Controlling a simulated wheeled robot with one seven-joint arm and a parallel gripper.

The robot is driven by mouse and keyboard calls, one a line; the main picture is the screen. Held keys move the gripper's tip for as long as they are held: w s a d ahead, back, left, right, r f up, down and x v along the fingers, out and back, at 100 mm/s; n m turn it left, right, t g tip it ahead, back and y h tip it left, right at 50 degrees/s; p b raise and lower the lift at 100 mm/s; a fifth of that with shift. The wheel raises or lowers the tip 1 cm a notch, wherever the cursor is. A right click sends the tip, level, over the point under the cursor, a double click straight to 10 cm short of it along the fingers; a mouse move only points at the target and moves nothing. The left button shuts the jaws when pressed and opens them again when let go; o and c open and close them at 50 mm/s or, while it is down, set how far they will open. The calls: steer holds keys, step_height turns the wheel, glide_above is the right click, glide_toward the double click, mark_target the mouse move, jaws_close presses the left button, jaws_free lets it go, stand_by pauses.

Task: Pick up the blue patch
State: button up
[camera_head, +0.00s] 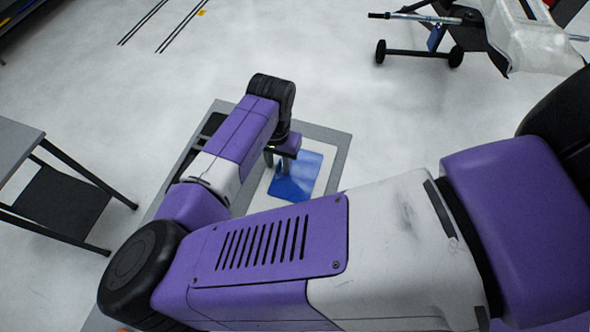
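The blue patch (305,175) is a flat, glossy blue sheet lying on a pale surface inside a grey border, near the middle of the camera_head view. My gripper (277,164) points down at the left part of the patch. Its fingers look apart, with a small gap between them. I cannot tell whether the fingertips touch the patch. My forearm and upper arm hide much of the area to the left and in front of the patch.
A grey table (17,143) with dark legs stands at the left. A wheeled stand (420,52) with a whitish part on it is at the upper right. The pale floor (180,62) behind the grey-bordered surface is clear.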

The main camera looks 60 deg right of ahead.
jaws_close()
stand_by(0.4)
